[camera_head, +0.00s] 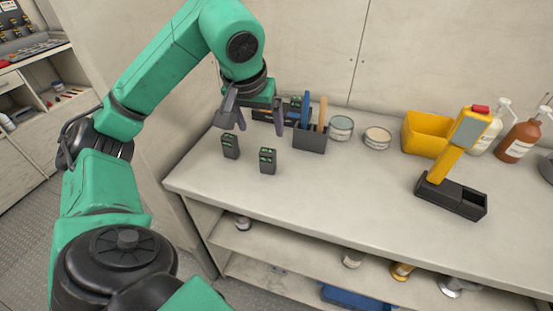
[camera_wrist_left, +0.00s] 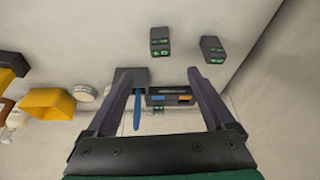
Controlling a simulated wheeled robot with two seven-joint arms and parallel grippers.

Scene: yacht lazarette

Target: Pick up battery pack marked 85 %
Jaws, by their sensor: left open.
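Two dark battery packs with green displays stand on the bench. One pack (camera_head: 230,146) is left of the other pack (camera_head: 267,160). Both also show at the top of the left wrist view, as one pack (camera_wrist_left: 160,41) and another pack (camera_wrist_left: 212,49). A third similar pack (camera_head: 295,103) is at the back, partly hidden. I cannot read a percentage on any of them. My left gripper (camera_head: 260,127) is open and empty, above the bench behind the two front packs. Its fingers (camera_wrist_left: 160,73) spread wide in the left wrist view. My right gripper is not in view.
A dark holder (camera_head: 310,139) with blue and orange-handled tools stands right of my left gripper. A dark box (camera_wrist_left: 168,95) shows between the fingers. Tins (camera_head: 341,127), a yellow bin (camera_head: 424,134) and a yellow device (camera_head: 450,160) stand farther right. The front middle of the bench is clear.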

